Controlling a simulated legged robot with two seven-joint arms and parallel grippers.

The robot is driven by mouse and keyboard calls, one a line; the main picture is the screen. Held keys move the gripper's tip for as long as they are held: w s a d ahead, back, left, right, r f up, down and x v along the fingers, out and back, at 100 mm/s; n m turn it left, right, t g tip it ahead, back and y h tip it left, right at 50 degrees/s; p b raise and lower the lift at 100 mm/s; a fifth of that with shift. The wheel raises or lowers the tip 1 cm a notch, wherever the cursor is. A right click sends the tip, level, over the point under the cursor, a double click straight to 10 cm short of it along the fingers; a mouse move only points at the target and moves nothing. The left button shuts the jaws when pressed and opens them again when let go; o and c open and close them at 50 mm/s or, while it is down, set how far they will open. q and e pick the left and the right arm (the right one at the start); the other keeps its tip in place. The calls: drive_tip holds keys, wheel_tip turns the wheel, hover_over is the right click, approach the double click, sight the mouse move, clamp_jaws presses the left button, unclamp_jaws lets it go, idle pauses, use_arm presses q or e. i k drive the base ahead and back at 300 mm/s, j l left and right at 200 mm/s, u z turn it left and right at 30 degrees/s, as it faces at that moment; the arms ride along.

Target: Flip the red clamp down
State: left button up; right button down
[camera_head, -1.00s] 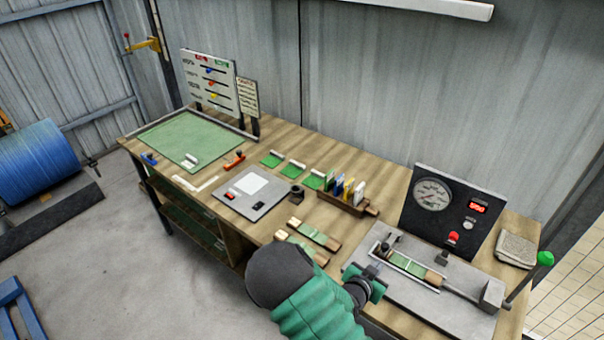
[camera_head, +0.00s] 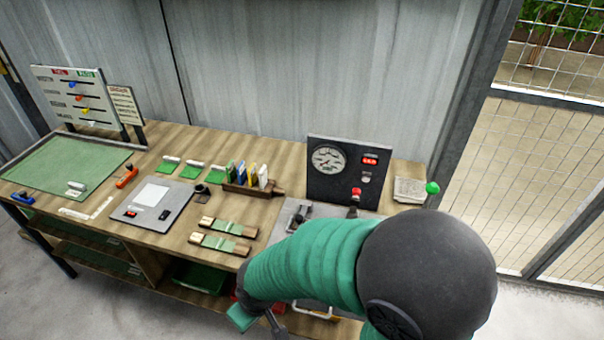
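A small red-topped piece (camera_head: 356,192), which looks like the red clamp, stands in front of the black gauge panel (camera_head: 318,178). Its top points up, and a dark stem shows below it. My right arm, in a green sleeve with a large dark joint, covers most of the test fixture (camera_head: 289,218) below the panel. My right gripper (camera_head: 258,321) is partly in view at the bottom, in front of the bench edge and well left of and below the red piece. Its fingers are not clear enough to tell open from shut. My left gripper is not in view.
A green-knobbed lever (camera_head: 432,188) and a grey block (camera_head: 409,190) stand right of the panel. Two wood-ended strips (camera_head: 222,243), a rack of coloured cards (camera_head: 253,188) and a grey board (camera_head: 150,206) lie to the left. A mesh fence (camera_head: 550,160) stands at the right.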

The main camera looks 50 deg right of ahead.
sight(354, 202)
drive_tip(key=k+l+u, duration=0.3)
drive_tip(key=k+l, duration=0.9)
drive_tip(key=l, duration=0.15)
drive_tip(key=l+u, duration=0.1)
drive_tip(key=l, duration=0.45)
drive_tip(key=l+u, duration=0.15)
drive_tip(key=l, duration=0.4)
drive_tip(key=k+l+u, duration=0.1)
drive_tip(key=l, duration=0.45)
drive_tip(key=k+l+u, duration=0.1)
drive_tip(key=l, duration=0.4)
drive_tip(key=k+l+u, duration=0.1)
drive_tip(key=l, duration=0.45)
